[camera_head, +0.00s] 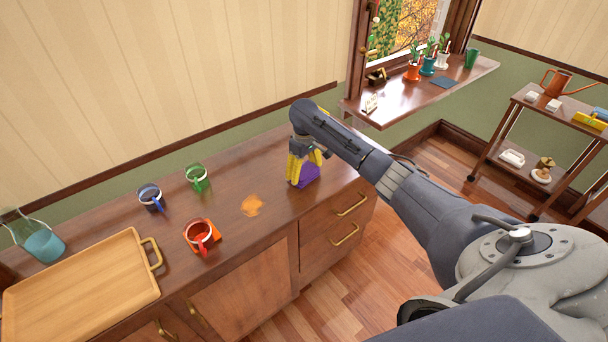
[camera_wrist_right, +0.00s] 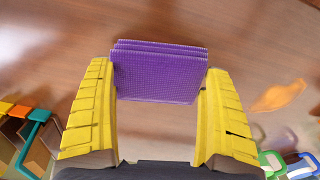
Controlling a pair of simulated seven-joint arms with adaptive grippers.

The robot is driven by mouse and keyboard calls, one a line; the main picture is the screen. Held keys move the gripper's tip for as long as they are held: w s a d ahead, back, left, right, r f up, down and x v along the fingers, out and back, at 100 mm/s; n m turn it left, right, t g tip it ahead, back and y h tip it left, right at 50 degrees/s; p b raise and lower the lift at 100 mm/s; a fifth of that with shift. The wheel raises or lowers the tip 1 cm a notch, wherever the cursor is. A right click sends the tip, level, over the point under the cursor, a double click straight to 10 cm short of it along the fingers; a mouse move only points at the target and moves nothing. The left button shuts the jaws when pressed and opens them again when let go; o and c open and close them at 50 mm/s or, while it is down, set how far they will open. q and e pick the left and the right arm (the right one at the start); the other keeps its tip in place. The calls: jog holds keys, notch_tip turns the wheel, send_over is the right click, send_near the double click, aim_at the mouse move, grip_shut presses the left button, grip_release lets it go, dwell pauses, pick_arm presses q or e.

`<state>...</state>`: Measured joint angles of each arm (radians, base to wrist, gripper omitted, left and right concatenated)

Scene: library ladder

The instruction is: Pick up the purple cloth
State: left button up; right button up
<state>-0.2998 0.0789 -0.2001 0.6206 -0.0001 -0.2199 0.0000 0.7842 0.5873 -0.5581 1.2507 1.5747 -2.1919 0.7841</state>
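The purple cloth (camera_head: 307,176) is at the right end of the wooden counter (camera_head: 235,250). In the right wrist view it is a folded, ribbed purple block (camera_wrist_right: 158,75) in several layers. My right gripper (camera_head: 303,166) points down over it. In the right wrist view its yellow fingers (camera_wrist_right: 158,85) stand wide apart, one on each side of the cloth and very close to its edges. I cannot tell whether they grip it, or whether the cloth touches the counter. My left gripper is not in view.
An orange patch (camera_head: 251,205) lies left of the cloth. Green (camera_head: 197,178), blue (camera_head: 151,197) and red (camera_head: 200,236) mugs stand farther left, with a wooden tray (camera_head: 85,285) and a glass jug (camera_head: 38,240). A windowsill with pots (camera_head: 428,66) and a cart (camera_head: 540,130) are at right.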

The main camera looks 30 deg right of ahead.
aim_at(304, 170)
jog(key=c, duration=0.5)
jog(key=shift+c, duration=0.2)
notch_tip(304, 170, up, 20)
dwell(0.5)
